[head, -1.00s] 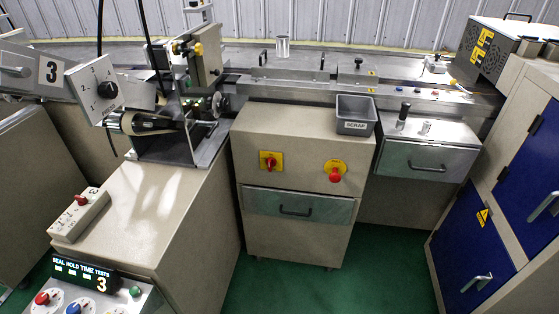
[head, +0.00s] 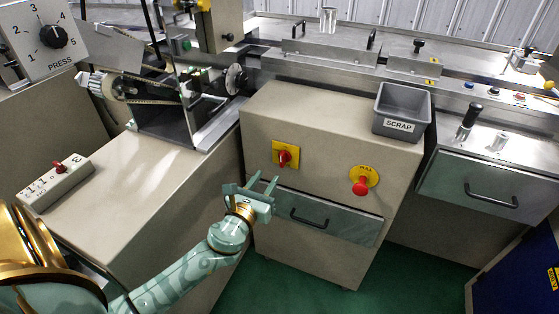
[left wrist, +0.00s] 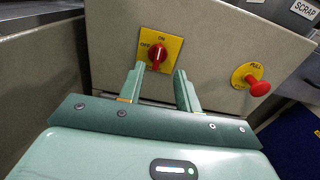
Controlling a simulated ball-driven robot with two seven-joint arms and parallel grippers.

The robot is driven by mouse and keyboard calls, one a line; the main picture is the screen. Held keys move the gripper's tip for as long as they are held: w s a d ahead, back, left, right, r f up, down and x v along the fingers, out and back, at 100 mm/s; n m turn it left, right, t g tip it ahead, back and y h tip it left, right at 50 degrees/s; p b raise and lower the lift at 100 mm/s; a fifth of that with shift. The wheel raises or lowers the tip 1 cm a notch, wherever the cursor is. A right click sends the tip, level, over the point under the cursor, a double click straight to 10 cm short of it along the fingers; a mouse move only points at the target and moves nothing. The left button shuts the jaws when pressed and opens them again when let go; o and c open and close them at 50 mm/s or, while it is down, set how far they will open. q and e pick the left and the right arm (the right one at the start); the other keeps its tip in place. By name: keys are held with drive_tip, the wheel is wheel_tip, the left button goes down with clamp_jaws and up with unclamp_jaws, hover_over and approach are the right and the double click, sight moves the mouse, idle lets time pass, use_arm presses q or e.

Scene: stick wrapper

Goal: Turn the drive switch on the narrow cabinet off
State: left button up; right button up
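The narrow cabinet (head: 320,140) is beige and stands in the middle of the head view. Its drive switch (head: 285,157) is a red rotary handle on a yellow plate at the upper left of the front face. In the left wrist view the switch (left wrist: 157,54) has ON marked above it and OFF to its left; the handle stands about upright, towards ON. My left gripper (head: 262,184) is open and empty just below and left of the switch. In the left wrist view its two fingers (left wrist: 158,80) point at the plate, apart from it. My right gripper is not in view.
A red mushroom PULL button (head: 361,187) is right of the switch. A drawer (head: 325,219) with a black handle lies just below. A grey SCRAP bin (head: 402,112) sits on top. A beige cabinet with a control box (head: 56,184) stands left. Green floor is free in front.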

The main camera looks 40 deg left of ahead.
sight(281, 158)
use_arm(q)
drive_tip(key=b+x, duration=0.1)
drive_tip(key=x, duration=0.8)
drive_tip(key=shift+w+f, duration=0.1)
drive_tip(key=shift+w, duration=0.1)
clamp_jaws()
